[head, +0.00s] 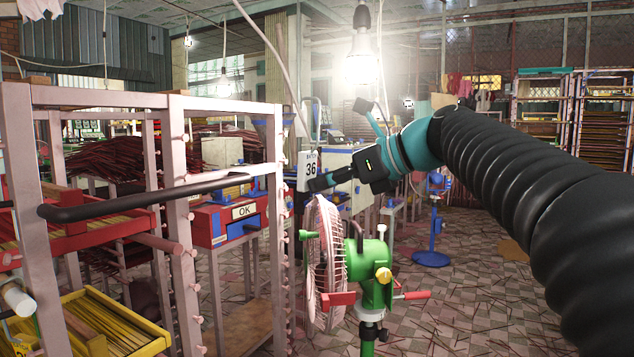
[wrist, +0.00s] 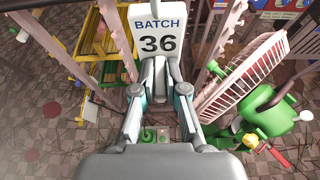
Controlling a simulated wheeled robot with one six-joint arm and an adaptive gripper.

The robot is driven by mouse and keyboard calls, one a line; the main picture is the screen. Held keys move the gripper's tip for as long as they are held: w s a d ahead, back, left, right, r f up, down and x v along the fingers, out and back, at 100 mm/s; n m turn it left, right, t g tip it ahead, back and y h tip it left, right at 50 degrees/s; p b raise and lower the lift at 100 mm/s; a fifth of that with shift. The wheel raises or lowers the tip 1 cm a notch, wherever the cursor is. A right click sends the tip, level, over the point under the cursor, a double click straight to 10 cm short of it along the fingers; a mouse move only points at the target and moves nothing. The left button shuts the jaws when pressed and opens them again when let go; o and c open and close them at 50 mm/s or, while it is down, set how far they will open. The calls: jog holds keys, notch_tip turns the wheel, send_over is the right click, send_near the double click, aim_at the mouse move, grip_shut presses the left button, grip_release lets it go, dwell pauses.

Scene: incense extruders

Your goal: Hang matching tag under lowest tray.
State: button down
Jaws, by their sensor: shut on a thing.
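My gripper (head: 333,180) is shut on a white tag (head: 310,166) that reads "BATCH 36". The tag also shows in the wrist view (wrist: 153,37), upright in the picture between the closed fingers (wrist: 158,75). In the head view it is held beside a pink rack post, above the fan; whether it touches the post I cannot tell. At the left, the rack (head: 180,230) holds a red tray (head: 85,235) and, below it, a yellow tray (head: 125,330) with incense sticks. Pegs stick out from the posts.
A green fan (head: 372,270) with a pink guard stands just below my gripper. A black bar (head: 140,198) crosses the rack's front. A red box marked "OK" (head: 235,215) stands behind it.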

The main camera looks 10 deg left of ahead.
jog(key=shift+s+d, duration=0.4)
jog(key=shift+d, duration=0.5)
jog(key=shift+s+d, duration=0.35)
jog(key=shift+d, duration=0.6)
jog(key=shift+s+d, duration=0.4)
jog(key=shift+d, duration=0.5)
